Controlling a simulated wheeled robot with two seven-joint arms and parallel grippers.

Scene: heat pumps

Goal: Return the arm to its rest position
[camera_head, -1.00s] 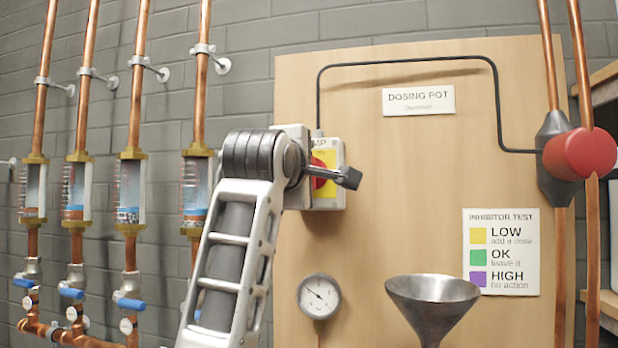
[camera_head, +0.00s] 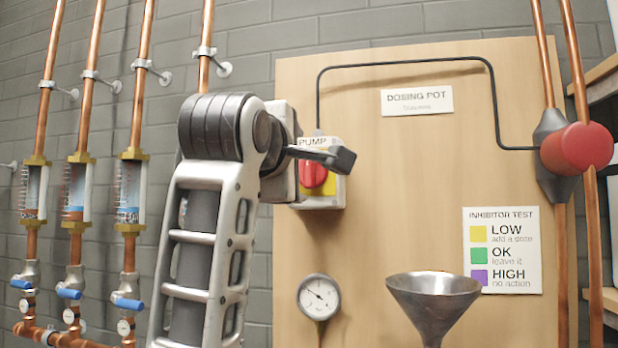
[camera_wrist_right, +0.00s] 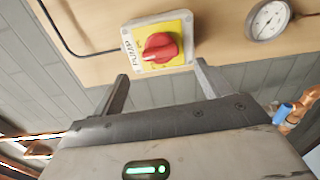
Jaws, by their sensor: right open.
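My right arm rises from the bottom of the head view, and its gripper (camera_head: 338,158) is in front of the pump switch (camera_head: 328,192). In the right wrist view the gripper (camera_wrist_right: 161,84) is open and empty, its two fingers apart. The switch, a red knob on a yellow plate marked PUMP, shows beyond the fingertips in the right wrist view (camera_wrist_right: 160,47), with a gap between. In the head view the hand partly covers the switch's upper left side. My left gripper is not in view.
A wooden board (camera_head: 400,220) carries a gauge (camera_head: 319,296), signs and a black tube. A metal funnel (camera_head: 433,300) stands before it. A red-capped grey vessel (camera_head: 577,150) and copper pipes are at the right. Several sight-glass pipes (camera_head: 75,190) line the grey wall at the left.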

